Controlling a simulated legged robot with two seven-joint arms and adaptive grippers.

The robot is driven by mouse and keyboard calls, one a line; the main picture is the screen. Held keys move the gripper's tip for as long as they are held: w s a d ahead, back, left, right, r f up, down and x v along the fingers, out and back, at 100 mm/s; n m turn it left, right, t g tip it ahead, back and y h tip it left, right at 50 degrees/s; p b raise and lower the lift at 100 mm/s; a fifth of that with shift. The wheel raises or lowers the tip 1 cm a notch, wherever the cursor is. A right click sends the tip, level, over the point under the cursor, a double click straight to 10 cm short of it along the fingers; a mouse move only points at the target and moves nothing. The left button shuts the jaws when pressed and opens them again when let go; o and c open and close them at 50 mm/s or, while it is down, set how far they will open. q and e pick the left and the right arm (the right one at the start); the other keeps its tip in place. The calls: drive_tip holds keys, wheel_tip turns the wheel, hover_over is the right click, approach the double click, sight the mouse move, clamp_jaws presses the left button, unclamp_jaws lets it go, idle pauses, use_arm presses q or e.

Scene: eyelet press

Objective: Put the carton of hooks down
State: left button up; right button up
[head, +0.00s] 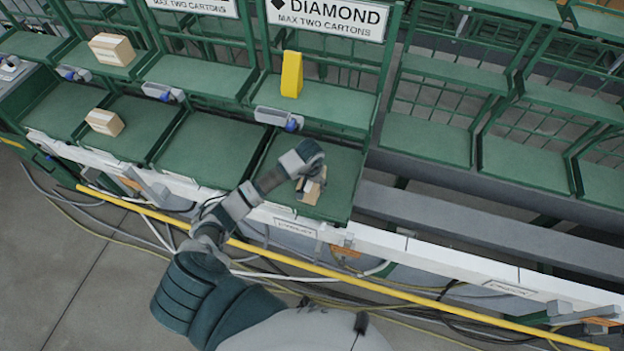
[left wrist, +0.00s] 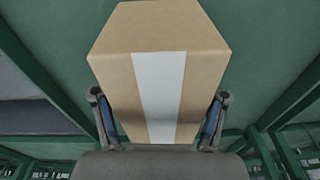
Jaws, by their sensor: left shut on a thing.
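The carton of hooks (left wrist: 160,75) is a tan box with a pale strip down its middle, large in the left wrist view. My left gripper (left wrist: 160,125) is shut on it, one finger against each side. In the head view my left gripper (head: 310,178) is over the lower green shelf bay under the DIAMOND sign, with the carton (head: 312,189) partly hidden beneath it. I cannot tell whether the carton touches the shelf (head: 335,165). My right gripper is not in view.
A yellow block (head: 291,75) stands on the shelf above. Tan cartons sit on the upper left shelf (head: 112,49) and lower left shelf (head: 104,121). Green dividers and a white front rail (head: 400,243) edge the bays. The bay to the left (head: 208,148) is empty.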

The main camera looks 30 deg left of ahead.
use_arm(q)
drive_tip(key=shift+a+r, duration=0.1)
drive_tip(key=shift+a, duration=0.1)
drive_tip(key=o, duration=1.8)
drive_tip(key=shift+d, duration=0.3)
drive_tip(key=r, duration=0.7)
drive_tip(key=s+r+b, duration=0.1)
drive_tip(key=r, duration=0.3)
drive_tip(key=shift+s, duration=0.1)
drive_tip(key=shift+s+d+r, duration=0.1)
drive_tip(key=shift+d+r, duration=0.15)
drive_tip(key=shift+r, duration=0.2)
drive_tip(key=shift+a+f, duration=0.1)
drive_tip(key=shift+a, duration=0.05)
